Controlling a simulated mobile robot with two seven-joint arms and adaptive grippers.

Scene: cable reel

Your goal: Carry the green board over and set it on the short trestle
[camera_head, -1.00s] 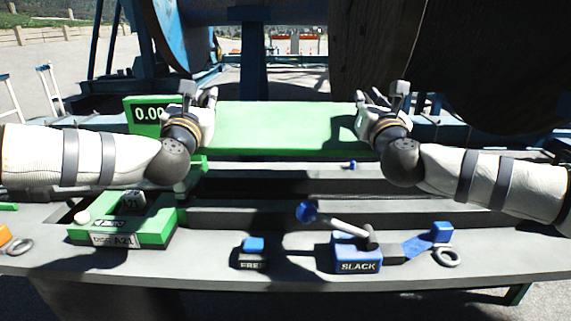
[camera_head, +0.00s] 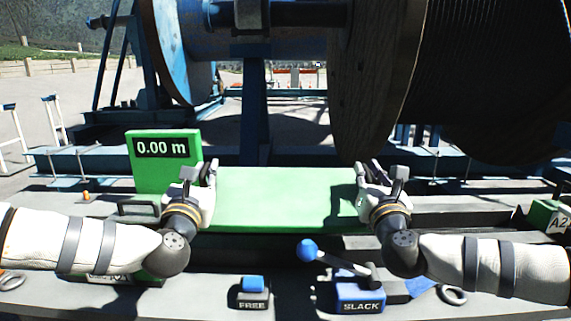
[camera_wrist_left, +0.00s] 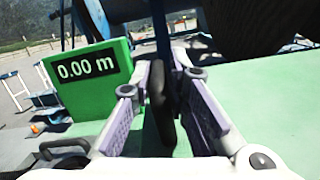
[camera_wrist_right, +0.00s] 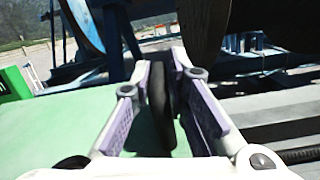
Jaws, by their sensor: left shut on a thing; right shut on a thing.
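The green board (camera_head: 280,197) lies flat between my two grippers, over the grey console. My left gripper (camera_head: 202,175) is at its left end and my right gripper (camera_head: 368,177) at its right end. In each wrist view a dark upright handle stands between the pads, the left handle (camera_wrist_left: 162,100) and the right handle (camera_wrist_right: 160,100), with green surface around it. Both grippers are shut on these handles. Pale trestle-like stands with blue tops (camera_head: 52,118) stand on the ground at far left; which is the short trestle I cannot tell.
A green display (camera_head: 163,160) reading 0.00 m stands just left of the board. A large cable reel (camera_head: 375,80) rises behind. A blue-knobbed lever (camera_head: 307,250), a FREE button (camera_head: 252,291) and a SLACK block (camera_head: 360,293) are in front. Open paving lies at left.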

